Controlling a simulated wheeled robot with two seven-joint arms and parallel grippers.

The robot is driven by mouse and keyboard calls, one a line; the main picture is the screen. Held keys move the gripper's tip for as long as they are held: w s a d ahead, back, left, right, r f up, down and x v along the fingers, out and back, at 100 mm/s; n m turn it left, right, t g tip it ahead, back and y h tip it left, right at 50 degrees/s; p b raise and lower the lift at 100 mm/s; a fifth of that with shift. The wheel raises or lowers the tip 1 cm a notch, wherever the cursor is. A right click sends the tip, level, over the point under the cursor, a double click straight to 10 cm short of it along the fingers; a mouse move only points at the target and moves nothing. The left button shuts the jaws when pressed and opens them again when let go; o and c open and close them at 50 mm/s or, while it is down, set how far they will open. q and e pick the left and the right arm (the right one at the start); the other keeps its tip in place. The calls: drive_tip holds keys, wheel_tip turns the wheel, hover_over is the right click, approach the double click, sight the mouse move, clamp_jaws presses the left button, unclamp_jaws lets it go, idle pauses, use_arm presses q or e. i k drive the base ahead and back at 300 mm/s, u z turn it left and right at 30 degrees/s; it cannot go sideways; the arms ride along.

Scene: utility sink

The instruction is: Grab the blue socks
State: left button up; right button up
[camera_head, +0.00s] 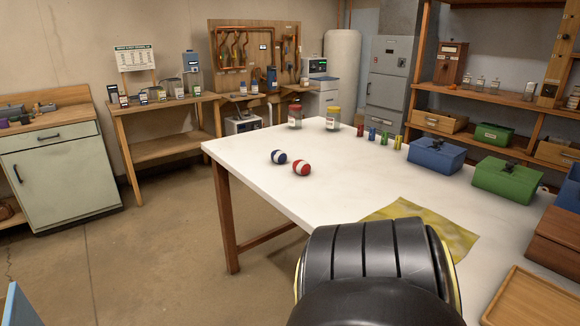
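The blue socks (279,157) are a small rolled ball, dark blue with a white band. They lie on the white table (335,190), near its left edge. A similar red ball with a white band (302,168) lies just right of and nearer than the blue one, close beside it. Neither of my grippers shows in this view. A black, ribbed rounded part, which looks like one of my arm links, fills the bottom centre and hides part of the table and cloth.
A yellow cloth (425,225) lies flat on the table. A blue box (435,156), a green box (507,179), several small cans and two jars (333,118) stand along the back and right. A wooden tray (540,300) is at the lower right.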

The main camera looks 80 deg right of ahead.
sight(278, 157)
drive_tip(key=z, duration=2.45)
